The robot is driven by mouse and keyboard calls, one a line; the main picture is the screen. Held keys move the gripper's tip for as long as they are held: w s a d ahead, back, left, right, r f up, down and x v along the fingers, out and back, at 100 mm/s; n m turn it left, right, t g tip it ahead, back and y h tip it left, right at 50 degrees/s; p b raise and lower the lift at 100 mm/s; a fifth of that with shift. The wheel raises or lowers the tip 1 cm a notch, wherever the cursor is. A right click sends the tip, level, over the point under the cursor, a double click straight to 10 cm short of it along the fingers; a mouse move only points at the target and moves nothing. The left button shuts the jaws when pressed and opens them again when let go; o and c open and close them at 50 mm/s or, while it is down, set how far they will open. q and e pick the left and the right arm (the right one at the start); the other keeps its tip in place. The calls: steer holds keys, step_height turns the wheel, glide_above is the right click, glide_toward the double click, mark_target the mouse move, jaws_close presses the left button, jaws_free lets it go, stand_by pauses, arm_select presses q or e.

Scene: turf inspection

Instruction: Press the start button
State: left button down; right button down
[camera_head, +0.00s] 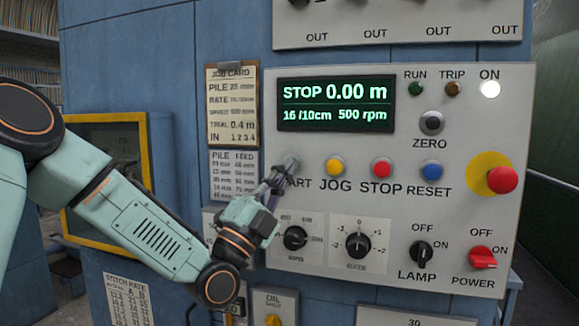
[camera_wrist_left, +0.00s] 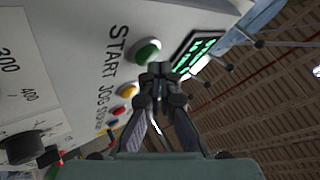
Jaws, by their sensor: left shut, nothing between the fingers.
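The green start button (camera_wrist_left: 147,51) shows in the left wrist view beside the START lettering on the grey control panel (camera_head: 439,157). In the head view my left gripper (camera_head: 286,168) hides this button and the first letters of its label. My left gripper also shows in the wrist view (camera_wrist_left: 157,72). It is shut and empty, its tips close to the button. I cannot tell whether they touch it. The display (camera_head: 335,104) reads STOP, 0.00 m, 16/10cm and 500 rpm. My right gripper is not in view.
The yellow jog button (camera_head: 334,167), red stop button (camera_head: 381,168) and blue reset button (camera_head: 431,170) sit in a row to the right. A red mushroom button (camera_head: 502,180) juts out at the far right. Two black dials (camera_head: 295,238) (camera_head: 358,245) sit below. The ON lamp (camera_head: 490,89) glows white.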

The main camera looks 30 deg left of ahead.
arm_select(q)
steer(key=shift+w+a+b, duration=0.1)
steer(key=shift+w+b, duration=0.2)
steer(key=shift+w, duration=0.2)
stand_by(0.6)
steer(key=shift+s, duration=0.1)
steer(key=shift+s+p, duration=0.3)
steer(key=shift+s, duration=0.55)
steer(key=shift+s+d, duration=0.1)
steer(key=shift+d, duration=0.1)
steer(key=shift+h, duration=0.3)
steer(key=s+p, duration=0.1)
steer(key=s, duration=0.1)
steer(key=s+d+p, duration=0.1)
steer(key=s+p, duration=0.1)
steer(key=shift+s, duration=0.25)
steer(key=shift+f, duration=0.1)
